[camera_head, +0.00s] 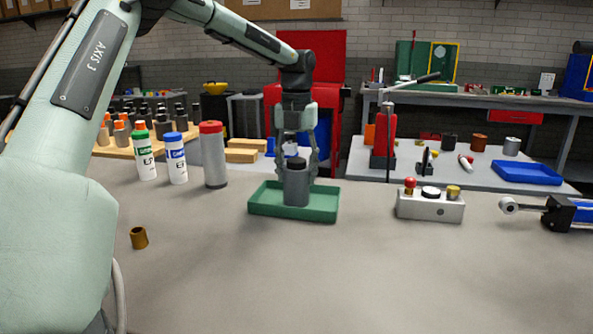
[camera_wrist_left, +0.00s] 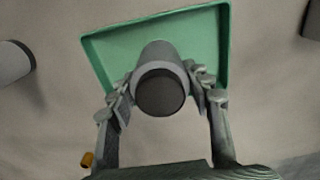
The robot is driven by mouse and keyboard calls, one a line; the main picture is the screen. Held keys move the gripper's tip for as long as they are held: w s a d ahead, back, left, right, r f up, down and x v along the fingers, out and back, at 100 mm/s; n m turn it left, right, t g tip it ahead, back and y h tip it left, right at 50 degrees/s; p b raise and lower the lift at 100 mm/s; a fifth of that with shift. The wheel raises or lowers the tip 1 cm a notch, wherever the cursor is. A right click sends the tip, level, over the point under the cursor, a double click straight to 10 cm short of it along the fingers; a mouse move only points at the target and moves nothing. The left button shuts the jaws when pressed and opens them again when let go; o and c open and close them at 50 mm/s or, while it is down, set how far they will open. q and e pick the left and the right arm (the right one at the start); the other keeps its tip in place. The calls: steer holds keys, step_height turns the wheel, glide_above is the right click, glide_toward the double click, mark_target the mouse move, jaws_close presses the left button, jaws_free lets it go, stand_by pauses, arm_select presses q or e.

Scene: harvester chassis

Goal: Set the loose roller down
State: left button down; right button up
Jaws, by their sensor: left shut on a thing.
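The loose roller is a grey cylinder with a dark upper end (camera_head: 297,190). It stands upright at the green tray (camera_head: 318,214) in the head view, and I cannot tell whether its lower end touches the tray floor. My left gripper (camera_head: 296,172) comes down from above and is shut on the roller, one finger on each side. In the left wrist view the roller's dark end (camera_wrist_left: 160,92) faces the camera between the fingers, with the green tray (camera_wrist_left: 100,60) behind it. My right gripper is not in view.
Left of the tray stand a grey cylinder with a red top (camera_head: 213,158), a blue-capped bottle (camera_head: 176,162) and a green-capped bottle (camera_head: 145,158). A small brown bushing (camera_head: 139,238) lies front left. A control box (camera_head: 430,206) and a blue-and-black tool (camera_head: 565,213) are right.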

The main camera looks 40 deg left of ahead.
arm_select(q)
steer(key=c, duration=1.1)
jaws_free()
steer(key=shift+f, duration=0.15)
steer(key=shift+c, duration=0.2)
steer(key=o, duration=0.4)
steer(key=shift+o, duration=0.2)
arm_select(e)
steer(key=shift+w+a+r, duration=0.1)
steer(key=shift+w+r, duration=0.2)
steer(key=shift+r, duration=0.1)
arm_select(q)
steer(key=shift+r, duration=0.5)
step_height(320, 180, up, 11)
steer(key=shift+f, duration=0.2)
steer(key=shift+d+r, duration=0.1)
steer(key=shift+r, duration=0.35)
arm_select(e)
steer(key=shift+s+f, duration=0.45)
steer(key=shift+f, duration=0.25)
